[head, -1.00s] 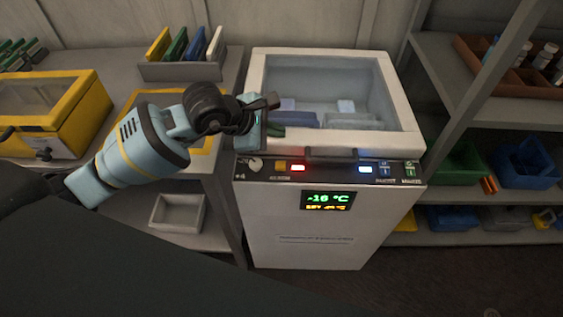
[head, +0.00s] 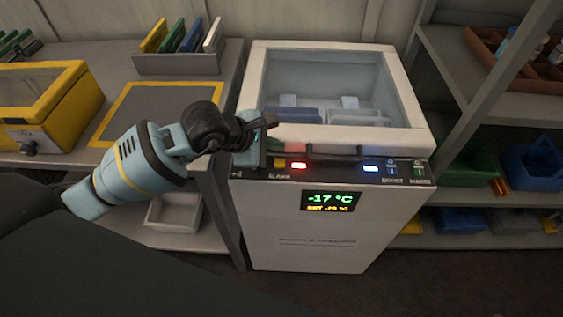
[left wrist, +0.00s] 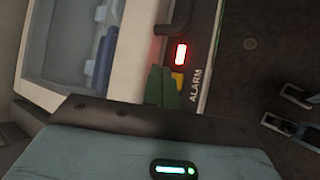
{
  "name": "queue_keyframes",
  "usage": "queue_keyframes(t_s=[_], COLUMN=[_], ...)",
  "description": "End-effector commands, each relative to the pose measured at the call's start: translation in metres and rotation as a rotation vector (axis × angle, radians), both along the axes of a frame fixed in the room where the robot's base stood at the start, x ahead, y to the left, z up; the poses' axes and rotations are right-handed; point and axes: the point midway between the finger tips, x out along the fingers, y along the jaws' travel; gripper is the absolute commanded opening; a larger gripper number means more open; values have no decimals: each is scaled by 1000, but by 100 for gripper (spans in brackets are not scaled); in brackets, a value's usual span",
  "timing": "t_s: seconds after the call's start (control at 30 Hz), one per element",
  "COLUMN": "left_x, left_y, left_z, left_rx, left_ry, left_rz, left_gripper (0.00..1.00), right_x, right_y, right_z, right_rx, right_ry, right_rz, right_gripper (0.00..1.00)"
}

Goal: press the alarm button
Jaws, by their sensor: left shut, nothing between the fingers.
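The alarm button (head: 279,162) is a small yellow square on the dark control strip at the front of a white chest freezer (head: 300,255). In the left wrist view the yellow button (left wrist: 178,81) sits by the ALARM label, partly behind green fingers. A red light (head: 298,165) glows just right of it. My left gripper (head: 263,149) is shut and empty, over the strip's left end, just left of the button. In the left wrist view its fingertips (left wrist: 164,72) overlap the button's edge; I cannot tell whether they touch it. My right gripper is not in view.
A blue light (head: 371,168) and two switches are on the strip's right end. A dark handle (head: 333,152) juts out at the lid's front. The display (head: 331,201) reads -17 °C. A workbench (head: 120,75) stands left, shelves (head: 470,90) right.

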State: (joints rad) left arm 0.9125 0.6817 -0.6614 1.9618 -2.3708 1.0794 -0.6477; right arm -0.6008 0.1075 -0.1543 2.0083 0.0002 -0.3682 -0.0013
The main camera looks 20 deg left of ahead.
Motion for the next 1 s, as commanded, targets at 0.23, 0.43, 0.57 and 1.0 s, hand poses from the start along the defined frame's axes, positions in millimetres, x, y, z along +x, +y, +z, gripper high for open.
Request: queue_keyframes(t_s=[0.23,0.43,0.57,1.0], left_x=[0,0,0,0], left_y=[0,0,0,0], left_z=[-25,-25,-24,-25], left_rx=[0,0,0,1], left_ry=[1,-2,-2,-1], left_rz=[-1,0,0,0], left_gripper=[0,0,0,0], right_x=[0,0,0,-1], right_y=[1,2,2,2], right_z=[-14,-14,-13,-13], right_rx=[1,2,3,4], right_ry=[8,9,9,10], right_rz=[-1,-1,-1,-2], right_gripper=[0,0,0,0])
